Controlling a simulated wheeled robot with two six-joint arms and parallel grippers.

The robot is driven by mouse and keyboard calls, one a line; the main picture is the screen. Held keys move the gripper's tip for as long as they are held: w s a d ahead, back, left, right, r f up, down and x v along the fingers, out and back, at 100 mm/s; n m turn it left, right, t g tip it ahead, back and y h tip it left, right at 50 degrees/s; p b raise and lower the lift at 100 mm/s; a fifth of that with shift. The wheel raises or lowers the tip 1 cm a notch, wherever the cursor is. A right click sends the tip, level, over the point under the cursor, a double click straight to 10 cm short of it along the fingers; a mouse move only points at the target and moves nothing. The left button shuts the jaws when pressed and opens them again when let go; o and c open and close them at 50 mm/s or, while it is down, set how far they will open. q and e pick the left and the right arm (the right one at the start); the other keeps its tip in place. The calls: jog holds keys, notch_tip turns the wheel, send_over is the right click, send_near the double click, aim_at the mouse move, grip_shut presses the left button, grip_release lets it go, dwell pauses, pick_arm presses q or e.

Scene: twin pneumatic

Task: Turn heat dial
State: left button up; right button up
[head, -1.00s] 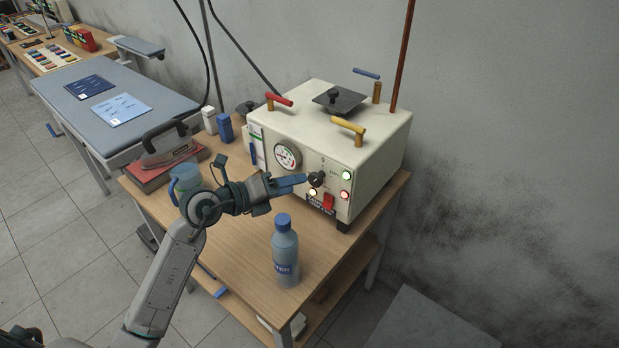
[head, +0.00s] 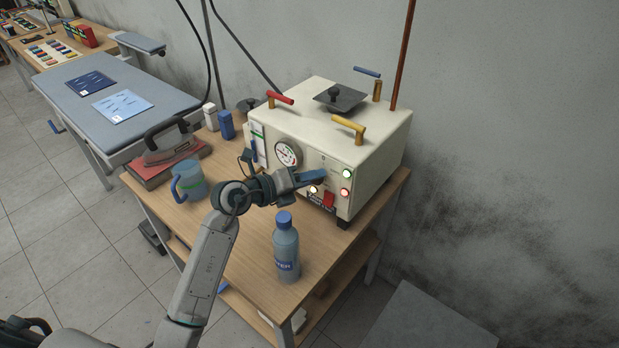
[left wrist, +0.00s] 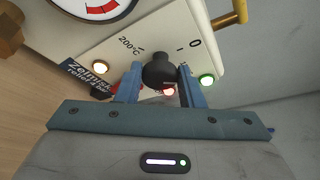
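The heat dial (left wrist: 159,72) is a black knob on the front panel of a cream steam boiler (head: 345,150). My left gripper (head: 318,178) is at the panel and hides the dial in the head view. In the left wrist view its two blue fingers (left wrist: 160,78) lie on either side of the dial. The dial fills the gap between them, and they appear shut on it. My right gripper is not in view.
A pressure gauge (head: 287,153), lit lamps (head: 346,173) and a red switch (head: 328,200) are close around the dial. A water bottle (head: 286,248) stands on the table just below my left gripper. A mug (head: 190,182) and an iron (head: 165,142) are to the left.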

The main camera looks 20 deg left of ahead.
pick_arm(q)
jog(key=shift+c, duration=0.2)
jog(key=m+y+p, duration=0.1)
jog(key=m, duration=0.1)
jog(key=m+y+p, duration=0.2)
jog(key=shift+d+r+m, duration=0.1)
jog(key=shift+d+m, duration=0.1)
jog(key=shift+m, duration=0.2)
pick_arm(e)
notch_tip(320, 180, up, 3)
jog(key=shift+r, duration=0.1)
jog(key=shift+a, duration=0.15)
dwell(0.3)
pick_arm(q)
jog(key=o, duration=0.9)
jog(key=shift+o, duration=0.2)
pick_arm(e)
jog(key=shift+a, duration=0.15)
pick_arm(q)
jog(key=shift+s+a, duration=0.1)
jog(key=shift+s, duration=0.05)
